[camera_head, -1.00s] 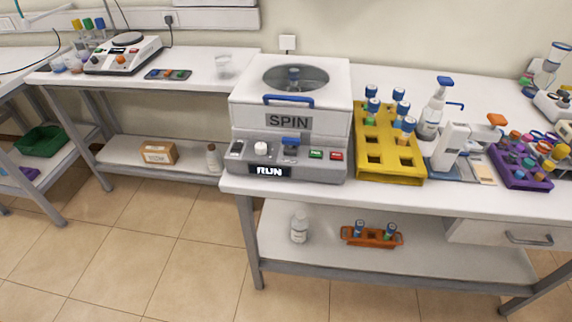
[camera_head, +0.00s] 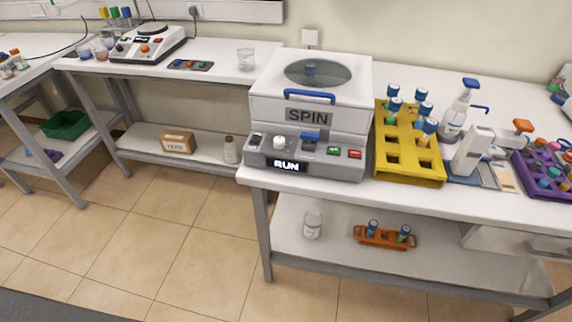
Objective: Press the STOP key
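The centrifuge (camera_head: 308,112) labelled SPIN stands on the near end of the white bench, in the middle of the head view. Its lid is down, with a blue handle (camera_head: 310,96) and a round window. Its front panel has a display (camera_head: 287,165) reading RUN, a white knob, a blue latch, a green key (camera_head: 333,151) and a red key (camera_head: 355,154). The lettering on the keys is too small to read; the red one may be STOP. Neither of my grippers is in view.
Right of the centrifuge stand a yellow rack (camera_head: 408,160) with several blue-capped tubes, a pump bottle (camera_head: 457,112), a white device (camera_head: 472,150) and a purple rack (camera_head: 545,178). A beaker (camera_head: 246,59) stands on the left bench. The floor (camera_head: 190,250) in front is clear.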

